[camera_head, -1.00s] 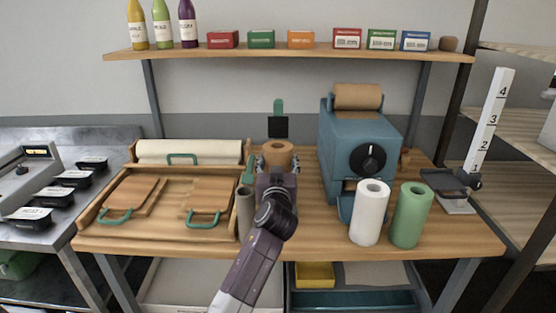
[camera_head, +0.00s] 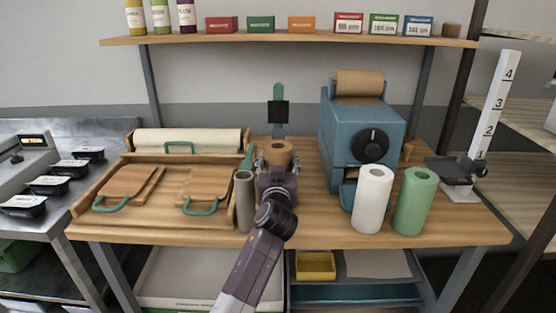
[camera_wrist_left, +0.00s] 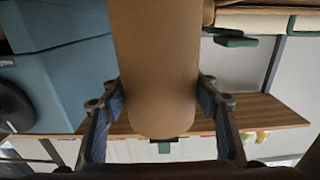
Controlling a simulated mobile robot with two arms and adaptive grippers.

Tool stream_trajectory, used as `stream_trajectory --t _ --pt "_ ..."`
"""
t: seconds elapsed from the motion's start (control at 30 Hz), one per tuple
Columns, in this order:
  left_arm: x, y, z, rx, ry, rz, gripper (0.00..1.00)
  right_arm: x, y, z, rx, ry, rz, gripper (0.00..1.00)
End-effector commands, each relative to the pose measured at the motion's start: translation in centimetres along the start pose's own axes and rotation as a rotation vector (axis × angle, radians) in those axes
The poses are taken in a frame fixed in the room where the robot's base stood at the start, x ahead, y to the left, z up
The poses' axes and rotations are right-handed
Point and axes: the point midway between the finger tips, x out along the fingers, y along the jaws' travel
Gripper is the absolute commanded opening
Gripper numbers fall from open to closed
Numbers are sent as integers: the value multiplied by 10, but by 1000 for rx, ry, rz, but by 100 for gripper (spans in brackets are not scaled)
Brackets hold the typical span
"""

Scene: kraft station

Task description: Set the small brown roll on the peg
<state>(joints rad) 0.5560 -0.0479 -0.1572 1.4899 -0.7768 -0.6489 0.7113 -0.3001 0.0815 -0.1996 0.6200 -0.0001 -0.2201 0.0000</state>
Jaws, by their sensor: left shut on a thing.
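The small brown roll (camera_head: 278,150) is upright in my left gripper (camera_head: 276,168), above the middle of the table. In the left wrist view the brown roll (camera_wrist_left: 158,70) runs down the picture between the two fingers (camera_wrist_left: 160,112), which are shut on its sides. My right gripper is in neither view. A small wooden piece (camera_head: 407,150) stands at the right side of the blue machine (camera_head: 365,125); I cannot tell whether it is the peg.
A white roll (camera_head: 372,200) and a green roll (camera_head: 412,202) stand at the table's front right. A grey roll (camera_head: 244,202) stands just left of my gripper. A wooden tray (camera_head: 160,228) with boards fills the left. A white numbered post (camera_head: 495,105) is far right.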

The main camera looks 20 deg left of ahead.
Motion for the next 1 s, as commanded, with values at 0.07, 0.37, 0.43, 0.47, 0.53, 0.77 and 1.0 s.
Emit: stream_trajectory --t 0.07,0.37,0.43,0.47,0.53,0.77,1.0 --pt "0 0 -3 -1 5 1 15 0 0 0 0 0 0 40" --pt "0 0 -2 -1 3 1 76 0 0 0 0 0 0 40" --pt "0 0 -2 0 2 1 76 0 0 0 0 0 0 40" --pt "0 0 -2 0 2 0 76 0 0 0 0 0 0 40" --pt "0 0 -1 0 1 0 76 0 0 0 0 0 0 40" --pt "0 0 -10 -2 1 -1 76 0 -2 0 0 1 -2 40" --pt "0 0 -56 -4 5 1 76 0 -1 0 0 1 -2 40"
